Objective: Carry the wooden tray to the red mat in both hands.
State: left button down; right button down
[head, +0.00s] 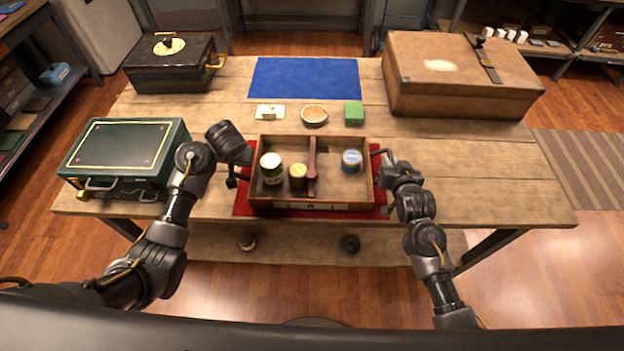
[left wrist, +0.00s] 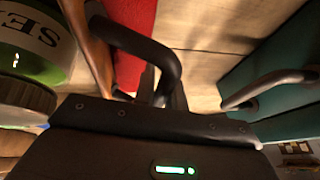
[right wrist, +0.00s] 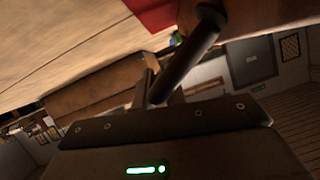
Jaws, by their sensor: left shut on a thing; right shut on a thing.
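The wooden tray (head: 340,192) is over the red mat (head: 241,202), whose edges show at its left, right and front. I cannot tell whether it touches the mat. My left gripper (head: 236,177) is shut on the tray's left handle, a dark bar in the left wrist view (left wrist: 150,50). My right gripper (head: 381,158) is shut on its right handle, seen in the right wrist view (right wrist: 190,55).
A green case (head: 125,155) stands left of my left gripper. A blue mat (head: 305,78), a small white card (head: 270,112), a bowl (head: 314,115) and a green block (head: 353,113) lie behind the tray. A black box (head: 170,65) and brown suitcase (head: 455,80) stand at the back.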

pick_arm(q)
jog(key=c, duration=1.5)
grip_release()
pick_arm(e)
jog(key=c, duration=1.5)
grip_release()
pick_arm(q)
jog(key=shift+o, duration=0.2)
pick_arm(e)
jog(key=shift+o, duration=0.2)
pick_arm(q)
jog(key=shift+s+d+r, duration=0.15)
jog(key=shift+r, duration=0.35)
jog(key=v, duration=1.1)
jog(key=shift+s, duration=0.1)
pick_arm(e)
jog(key=v, duration=1.2)
jog(key=shift+r, duration=0.1)
